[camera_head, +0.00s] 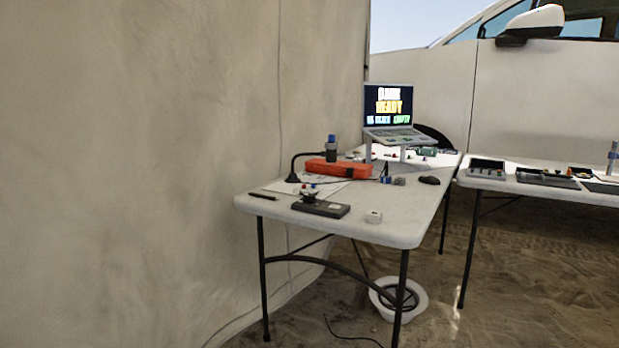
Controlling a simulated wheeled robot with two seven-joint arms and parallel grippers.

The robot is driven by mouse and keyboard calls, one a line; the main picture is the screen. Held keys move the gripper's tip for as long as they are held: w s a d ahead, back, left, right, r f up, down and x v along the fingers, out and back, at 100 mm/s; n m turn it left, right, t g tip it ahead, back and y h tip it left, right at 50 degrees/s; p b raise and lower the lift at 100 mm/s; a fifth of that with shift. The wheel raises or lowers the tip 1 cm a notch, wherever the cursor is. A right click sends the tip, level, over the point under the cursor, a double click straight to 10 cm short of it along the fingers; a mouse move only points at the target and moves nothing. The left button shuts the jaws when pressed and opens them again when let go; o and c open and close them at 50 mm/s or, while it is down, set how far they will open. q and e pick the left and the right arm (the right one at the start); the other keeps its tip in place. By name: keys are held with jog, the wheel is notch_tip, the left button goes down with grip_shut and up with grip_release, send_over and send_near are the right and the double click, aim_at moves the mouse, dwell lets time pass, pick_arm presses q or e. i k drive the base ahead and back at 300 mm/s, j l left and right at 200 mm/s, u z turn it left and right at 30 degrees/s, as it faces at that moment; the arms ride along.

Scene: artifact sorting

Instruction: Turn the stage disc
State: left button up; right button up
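A low dark grey box (322,208) lies near the front edge of the white folding table (375,232). A small round dark piece (309,196) sits on its left part and may be the stage disc; it is too small to tell for sure. Tiny red and blue spots show just behind it. Neither of my grippers is in view, and the table stands some distance away.
The table also bears an orange-red case (325,168), a laptop (388,108) on a stand, a mouse (429,180) and a small white cube (374,216). A second table (540,188) stands right. A white bowl-like object (411,312) and cables lie on sand.

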aim_at(308, 190)
jog(key=i+j, duration=0.1)
jog(key=i, duration=1.55)
jog(key=k+l+z, duration=0.1)
jog(key=z, duration=0.25)
jog(key=k+l, duration=0.05)
jog(key=k, duration=0.05)
